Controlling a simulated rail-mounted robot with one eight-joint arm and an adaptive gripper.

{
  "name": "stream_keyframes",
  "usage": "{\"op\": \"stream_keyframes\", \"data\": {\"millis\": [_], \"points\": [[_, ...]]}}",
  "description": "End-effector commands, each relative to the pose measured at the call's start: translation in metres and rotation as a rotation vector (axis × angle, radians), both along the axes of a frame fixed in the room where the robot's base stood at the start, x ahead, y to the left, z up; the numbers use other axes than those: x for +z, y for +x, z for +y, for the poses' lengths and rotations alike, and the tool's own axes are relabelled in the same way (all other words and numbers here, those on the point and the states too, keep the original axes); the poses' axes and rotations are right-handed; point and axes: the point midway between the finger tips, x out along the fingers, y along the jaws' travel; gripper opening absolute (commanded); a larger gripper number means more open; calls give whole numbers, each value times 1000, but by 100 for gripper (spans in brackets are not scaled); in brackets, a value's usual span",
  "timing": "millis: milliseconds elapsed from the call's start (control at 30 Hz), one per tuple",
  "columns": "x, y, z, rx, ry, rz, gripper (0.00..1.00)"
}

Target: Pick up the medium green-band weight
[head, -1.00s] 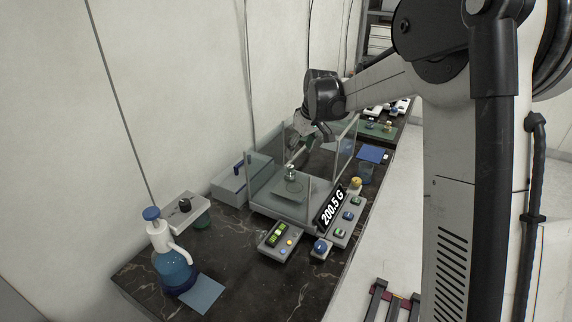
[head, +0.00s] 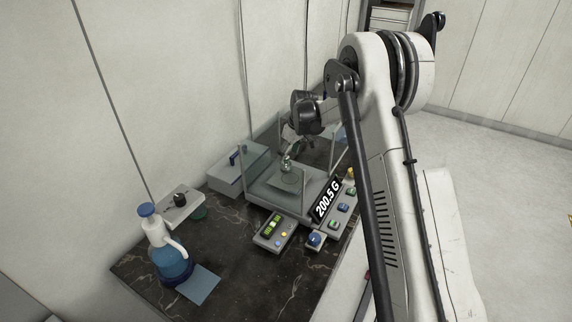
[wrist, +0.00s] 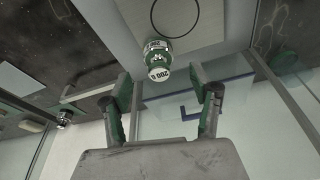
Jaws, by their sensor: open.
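A silver weight with a green band and a "200 G" label (wrist: 158,60) stands on the pale weighing plate with a circle mark (wrist: 205,20). In the head view the weight (head: 286,164) is small and stands on the plate (head: 289,183) inside the glass-walled balance (head: 262,194). My gripper (wrist: 160,80) is open and empty in the wrist view. Its two fingertips point towards the weight, one on each side in the picture, with a gap between them and the weight. In the head view my gripper (head: 290,147) is partly hidden, just above and behind the weight.
Glass panels and thin posts (head: 331,148) surround the plate. The display (head: 326,200) reads 200.5 G. A button panel (head: 273,232) and a grey box (head: 232,178) stand beside the balance. A blue bottle (head: 168,255) stands at the front left.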

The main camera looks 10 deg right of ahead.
Motion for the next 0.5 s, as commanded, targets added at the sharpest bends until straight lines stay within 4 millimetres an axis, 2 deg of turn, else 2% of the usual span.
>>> {"op": "stream_keyframes", "data": {"millis": [267, 500], "points": [[-15, 4, 3, 0, 0, 0, 58], [-39, 13, 8, 1, 0, 0, 58]]}}
